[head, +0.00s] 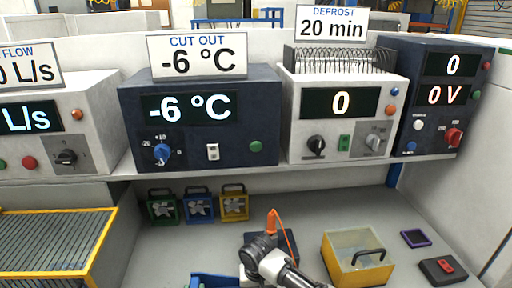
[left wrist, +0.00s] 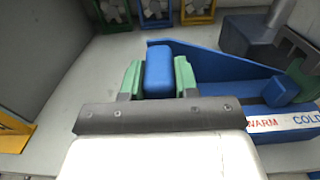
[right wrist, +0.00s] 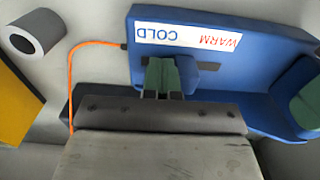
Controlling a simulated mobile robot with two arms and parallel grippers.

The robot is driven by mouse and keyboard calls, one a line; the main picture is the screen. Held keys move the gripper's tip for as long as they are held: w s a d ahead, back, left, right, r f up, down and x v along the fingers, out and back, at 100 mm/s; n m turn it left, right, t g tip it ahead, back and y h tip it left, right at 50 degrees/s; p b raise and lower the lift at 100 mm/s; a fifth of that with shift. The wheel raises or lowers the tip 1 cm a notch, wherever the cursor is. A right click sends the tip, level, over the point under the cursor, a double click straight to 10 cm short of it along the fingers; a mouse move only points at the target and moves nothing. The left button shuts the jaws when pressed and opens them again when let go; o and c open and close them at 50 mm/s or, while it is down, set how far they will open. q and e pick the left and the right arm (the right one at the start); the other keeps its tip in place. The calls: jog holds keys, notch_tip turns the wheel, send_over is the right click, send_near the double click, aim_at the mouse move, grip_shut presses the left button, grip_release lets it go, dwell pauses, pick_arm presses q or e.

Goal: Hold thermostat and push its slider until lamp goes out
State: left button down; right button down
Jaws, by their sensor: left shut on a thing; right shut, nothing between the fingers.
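The thermostat is a blue bracket with a white WARM–COLD label (right wrist: 187,37); it also shows in the left wrist view (left wrist: 205,62). My left gripper (left wrist: 158,80) is shut on its blue grip block (left wrist: 159,72). A small blue slider block (left wrist: 279,91) sits by the label. My right gripper (right wrist: 162,78) is shut and empty, its green fingertips beside the slider (right wrist: 206,68) on the COLD side; I cannot tell if they touch. In the head view, a blue cut-out unit (head: 262,105) reads -6 °C. Its round green light or button (head: 256,146) does not clearly show whether it is lit.
An orange cable (right wrist: 78,60) runs from the bracket. A grey cylinder (right wrist: 35,35) stands near it. Small fan units (head: 198,207) stand along the back wall. A yellow bin (head: 355,270) and a red-topped black box (head: 443,269) are at the right.

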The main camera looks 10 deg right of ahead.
jog(key=shift+d, duration=0.1)
jog(key=shift+d, duration=0.9)
notch_tip(320, 180, up, 8)
dwell(0.5)
pick_arm(q)
jog(key=c, duration=0.8)
grip_release()
